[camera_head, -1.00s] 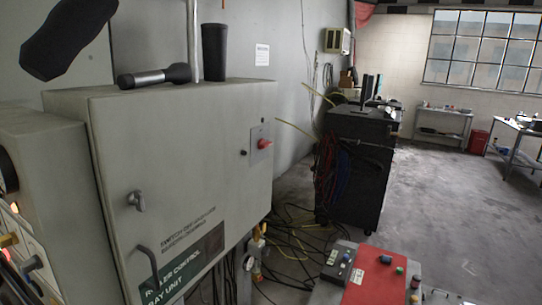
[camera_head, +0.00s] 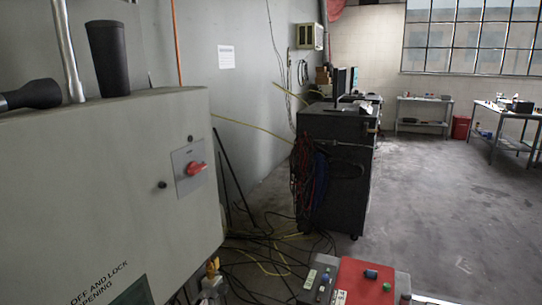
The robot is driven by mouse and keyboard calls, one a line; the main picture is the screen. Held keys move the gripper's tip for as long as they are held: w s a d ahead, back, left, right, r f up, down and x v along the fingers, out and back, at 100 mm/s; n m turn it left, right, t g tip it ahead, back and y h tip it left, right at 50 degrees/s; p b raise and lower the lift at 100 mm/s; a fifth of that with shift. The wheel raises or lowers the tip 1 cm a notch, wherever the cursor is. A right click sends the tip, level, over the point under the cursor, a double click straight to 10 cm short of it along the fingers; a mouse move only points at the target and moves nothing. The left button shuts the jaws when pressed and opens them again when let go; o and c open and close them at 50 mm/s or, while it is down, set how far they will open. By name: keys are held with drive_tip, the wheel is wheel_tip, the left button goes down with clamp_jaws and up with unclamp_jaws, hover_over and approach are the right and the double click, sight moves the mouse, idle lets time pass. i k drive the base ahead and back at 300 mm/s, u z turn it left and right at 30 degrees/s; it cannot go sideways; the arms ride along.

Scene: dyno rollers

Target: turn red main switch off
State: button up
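The red main switch (camera_head: 195,169) is a red rotary knob on a light square plate (camera_head: 186,158). It sits on the front of a grey control cabinet (camera_head: 95,190), near the cabinet's right edge. The knob's handle looks roughly level, tilted slightly. A small dark knob or lock (camera_head: 162,184) is just left of the plate. Lettering reading "OFF AND LOCK" shows lower on the door. My gripper does not show in this view.
A red and grey control box (camera_head: 362,282) is at the bottom. A black cart (camera_head: 335,165) with hanging cables stands beyond. Cables cover the floor; open floor lies to the right.

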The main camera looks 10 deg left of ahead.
sight(193, 168)
drive_tip(key=u, duration=0.1)
drive_tip(key=i, duration=1.25)
drive_tip(key=u, duration=0.5)
